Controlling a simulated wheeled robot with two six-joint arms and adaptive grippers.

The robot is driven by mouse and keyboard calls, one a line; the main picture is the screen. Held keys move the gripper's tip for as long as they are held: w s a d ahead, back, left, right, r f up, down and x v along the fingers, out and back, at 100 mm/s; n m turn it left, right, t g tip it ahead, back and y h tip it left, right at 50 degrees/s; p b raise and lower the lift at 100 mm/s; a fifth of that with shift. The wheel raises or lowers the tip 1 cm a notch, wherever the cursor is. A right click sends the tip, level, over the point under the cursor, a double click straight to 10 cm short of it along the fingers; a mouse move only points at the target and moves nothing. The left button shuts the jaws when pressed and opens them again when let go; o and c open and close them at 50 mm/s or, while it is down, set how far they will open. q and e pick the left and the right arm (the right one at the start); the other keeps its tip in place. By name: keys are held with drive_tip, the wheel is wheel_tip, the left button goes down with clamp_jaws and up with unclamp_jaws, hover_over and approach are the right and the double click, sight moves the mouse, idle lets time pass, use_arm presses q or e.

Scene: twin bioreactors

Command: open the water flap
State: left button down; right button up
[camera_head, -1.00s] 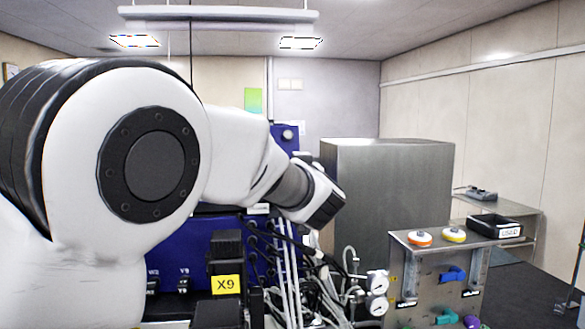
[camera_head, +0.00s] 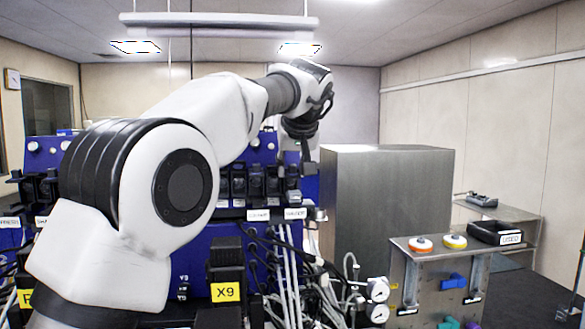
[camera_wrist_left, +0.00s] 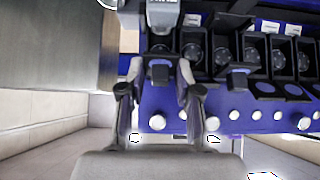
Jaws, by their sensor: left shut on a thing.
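My left gripper (camera_head: 298,158) reaches over the right end of a row of black pump units on the blue bioreactor front (camera_head: 225,262). It points down, and its fingers are partly hidden in the head view. In the left wrist view its two fingers (camera_wrist_left: 160,84) stand on either side of a small dark grey tab (camera_wrist_left: 159,73). This tab sits at the end unit of the row, and I take it as the flap's handle. The gripper is shut on it. How far the flap is open cannot be told. My right gripper is not in view.
A large steel cabinet (camera_head: 385,220) stands close to the right of my gripper. Cables and tubes (camera_head: 290,275) hang below the pumps. Two gauges (camera_head: 378,290) and a steel panel (camera_head: 440,285) are at the lower right. A neighbouring pump's tab (camera_wrist_left: 238,78) is beside my fingers.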

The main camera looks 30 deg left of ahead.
use_arm(q)
drive_tip(key=shift+w+f+g+h, duration=0.1)
drive_tip(key=shift+f+g+h, duration=0.15)
drive_tip(key=shift+g+h, duration=0.15)
drive_tip(key=shift+g, duration=0.3)
drive_tip(key=c, duration=1.2)
unclamp_jaws()
drive_tip(key=shift+o, duration=0.4)
drive_tip(key=shift+w+a, duration=0.1)
drive_tip(key=shift+r, duration=0.1)
